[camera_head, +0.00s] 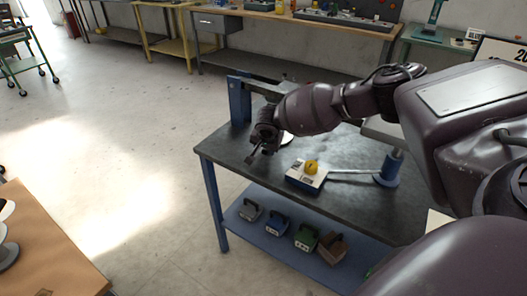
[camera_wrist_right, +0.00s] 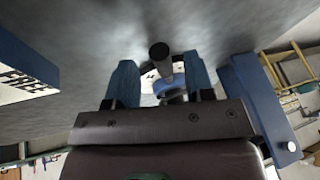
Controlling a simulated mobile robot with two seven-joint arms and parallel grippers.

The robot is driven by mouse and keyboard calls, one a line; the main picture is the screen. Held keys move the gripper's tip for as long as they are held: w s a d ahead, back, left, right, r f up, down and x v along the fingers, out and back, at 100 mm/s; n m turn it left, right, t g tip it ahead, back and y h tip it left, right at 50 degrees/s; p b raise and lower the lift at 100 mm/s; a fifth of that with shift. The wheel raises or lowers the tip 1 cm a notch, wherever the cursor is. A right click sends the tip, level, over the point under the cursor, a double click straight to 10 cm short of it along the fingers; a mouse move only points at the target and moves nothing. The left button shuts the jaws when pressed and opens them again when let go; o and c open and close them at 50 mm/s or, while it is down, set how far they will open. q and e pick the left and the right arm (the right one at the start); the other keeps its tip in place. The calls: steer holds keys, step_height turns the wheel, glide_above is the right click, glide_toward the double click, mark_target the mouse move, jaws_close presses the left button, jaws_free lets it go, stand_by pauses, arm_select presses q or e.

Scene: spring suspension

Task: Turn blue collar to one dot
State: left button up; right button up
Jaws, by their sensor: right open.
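My right gripper (camera_head: 255,154) is over the left part of the dark bench top (camera_head: 345,150), beside the blue post. In the right wrist view its two blue fingers (camera_wrist_right: 160,72) are open, spread apart. Between them, a dark round rod end (camera_wrist_right: 159,50) shows with a blue ring-like part (camera_wrist_right: 168,88), which looks like the blue collar. I cannot tell whether the fingers touch it. No dots on it are readable. In the head view my right arm and gripper hide the collar.
A blue post (camera_head: 239,100) stands at the bench's back left. A blue-and-white box with a yellow knob (camera_head: 311,167) is right of the gripper. Another blue stand (camera_head: 389,168) is farther right. Several handled weights (camera_head: 277,223) sit on the lower shelf. A wooden table (camera_head: 50,255) is at left.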

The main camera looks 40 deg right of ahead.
steer(key=shift+x, duration=0.9)
jaws_close()
